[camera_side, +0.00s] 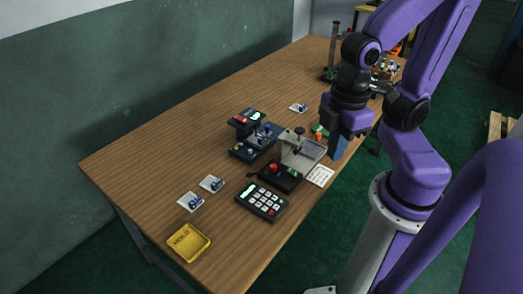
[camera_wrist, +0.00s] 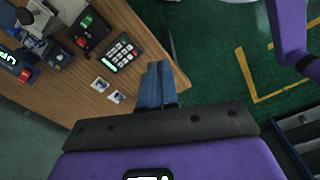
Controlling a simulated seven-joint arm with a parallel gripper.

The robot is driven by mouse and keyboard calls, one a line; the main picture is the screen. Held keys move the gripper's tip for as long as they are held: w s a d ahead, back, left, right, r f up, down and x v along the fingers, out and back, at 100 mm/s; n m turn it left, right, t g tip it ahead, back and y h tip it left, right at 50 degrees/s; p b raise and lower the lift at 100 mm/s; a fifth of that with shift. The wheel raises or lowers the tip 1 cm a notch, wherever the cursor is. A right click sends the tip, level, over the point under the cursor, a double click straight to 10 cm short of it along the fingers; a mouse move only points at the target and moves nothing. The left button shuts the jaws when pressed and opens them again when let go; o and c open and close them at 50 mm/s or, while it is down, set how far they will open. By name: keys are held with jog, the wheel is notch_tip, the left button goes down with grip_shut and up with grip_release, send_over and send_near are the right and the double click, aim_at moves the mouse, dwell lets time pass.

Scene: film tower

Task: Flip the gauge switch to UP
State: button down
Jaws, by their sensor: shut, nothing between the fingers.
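A dark blue device with a small lit display (camera_side: 248,118) stands near the middle of the table; it looks like the gauge. A lit display (camera_wrist: 8,58) shows at the left edge of the wrist view. I cannot make out a switch on it or tell whether it is up or down. My gripper (camera_side: 339,148) hangs over the table's right edge, to the right of the device and apart from it. Its blue fingers, also in the wrist view (camera_wrist: 157,85), are together and empty.
A grey stand with a black knob (camera_side: 302,150) lies between the device and my gripper. A black box with a red button (camera_side: 280,176), a keypad (camera_side: 262,202) and a yellow tray (camera_side: 188,242) are nearer the front.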

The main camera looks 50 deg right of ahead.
jog(key=w+a+r+n, duration=0.1)
jog(key=w+r+n, duration=0.15)
jog(key=w, duration=2.15)
jog(key=w+d+f+n, duration=0.1)
jog(key=w+d+f, duration=0.1)
jog(key=w+d, duration=0.6)
jog(key=w+d+f+n, duration=0.1)
jog(key=w+d+n, duration=0.1)
jog(key=w+d, duration=0.6)
jog(key=shift+w+f, duration=0.35)
